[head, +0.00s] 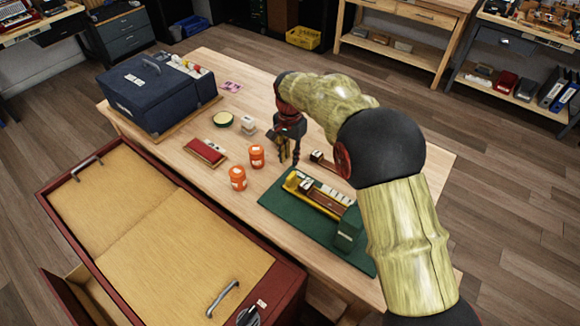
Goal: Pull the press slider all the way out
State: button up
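A small press-like device stands on a green mat (280,208) on the wooden table. It has a yellow frame (313,200) with brown strips and white pieces, and a dark green block (348,232) at its right front end. I cannot tell which part is the press slider or how far out it stands. My gripper (289,160) points down just beyond the far left end of the yellow frame. It appears apart from the device. Its fingers are small and dark, so whether they are open or shut is unclear. My arm hides some of the table to the right.
A dark blue case (145,92) is at the back left. A large red-framed chest (165,240) adjoins the table's front.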

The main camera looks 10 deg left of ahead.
jog(key=shift+r, duration=1.1)
jog(key=s+d+f+n, duration=0.2)
jog(key=s+d+n, duration=0.2)
jog(key=s+n, duration=0.15)
jog(key=s+d+r+t, duration=0.2)
jog(key=s+d+r, duration=0.4)
jog(key=s+d, duration=0.3)
jog(key=s+d+r+t, duration=0.1)
jog(key=s+d+r, duration=0.6)
jog(key=d, duration=0.5)
jog(key=s+d+r+t, duration=0.2)
jog(key=s+d+r, duration=0.5)
jog(key=s+d, duration=0.3)
jog(key=shift+s+d+m+t, duration=0.25)
jog(key=shift+s+m, duration=0.2)
jog(key=shift+s, duration=0.3)
